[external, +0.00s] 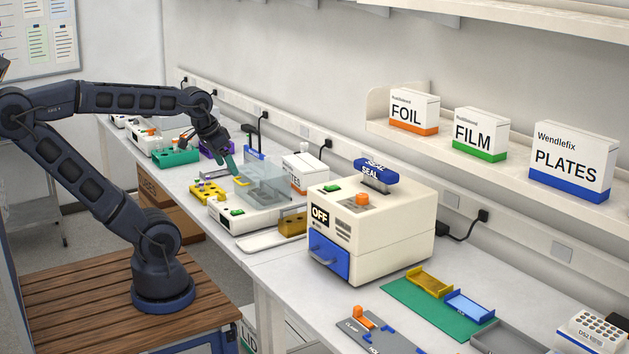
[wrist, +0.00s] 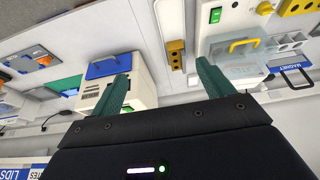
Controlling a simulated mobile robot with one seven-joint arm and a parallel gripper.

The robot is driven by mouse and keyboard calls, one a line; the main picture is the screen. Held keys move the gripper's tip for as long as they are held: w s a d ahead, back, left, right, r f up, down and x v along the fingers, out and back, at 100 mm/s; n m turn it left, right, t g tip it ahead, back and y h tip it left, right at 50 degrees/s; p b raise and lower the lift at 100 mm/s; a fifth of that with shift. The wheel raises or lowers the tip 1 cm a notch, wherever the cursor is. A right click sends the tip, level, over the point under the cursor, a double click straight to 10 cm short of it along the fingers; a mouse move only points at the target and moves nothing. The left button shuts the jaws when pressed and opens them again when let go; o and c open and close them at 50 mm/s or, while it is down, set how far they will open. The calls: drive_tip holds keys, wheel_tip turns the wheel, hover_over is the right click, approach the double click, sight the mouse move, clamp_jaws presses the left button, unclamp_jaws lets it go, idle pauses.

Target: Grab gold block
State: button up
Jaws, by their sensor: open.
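The gold block (external: 293,224) is a low dark-gold piece with holes on top. It lies on a pale tray (external: 262,240) left of the sealer in the external view. In the wrist view the gold block (wrist: 176,57) shows upper middle, between the two teal fingers in the picture but farther off. My gripper (external: 229,164) is open and empty, raised above the bench near a clear box, to the left of and beyond the block. The wrist view also shows my gripper (wrist: 163,68) with its fingers apart.
A clear box (external: 266,181) with a yellow handle (external: 241,181) stands between my gripper and the block. The white sealer (external: 370,235) is right of the block. A bright yellow holed rack (external: 207,192) is to the left. A green mat (external: 437,308) lies at the front right.

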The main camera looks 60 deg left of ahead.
drive_tip(key=shift+w, duration=0.15)
drive_tip(key=g, duration=0.4)
hover_over(298, 219)
wheel_tip(298, 219, down, 16)
drive_tip(key=shift+a+f+g, duration=0.3)
drive_tip(key=shift+f, duration=0.1)
wheel_tip(298, 219, down, 5)
drive_tip(key=shift+f, duration=0.15)
drive_tip(key=shift+d+f, duration=0.2)
drive_tip(key=shift+f, duration=1.1)
drive_tip(key=shift+d+f, duration=0.2)
drive_tip(key=shift+f, duration=1.1)
drive_tip(key=c, duration=1.5)
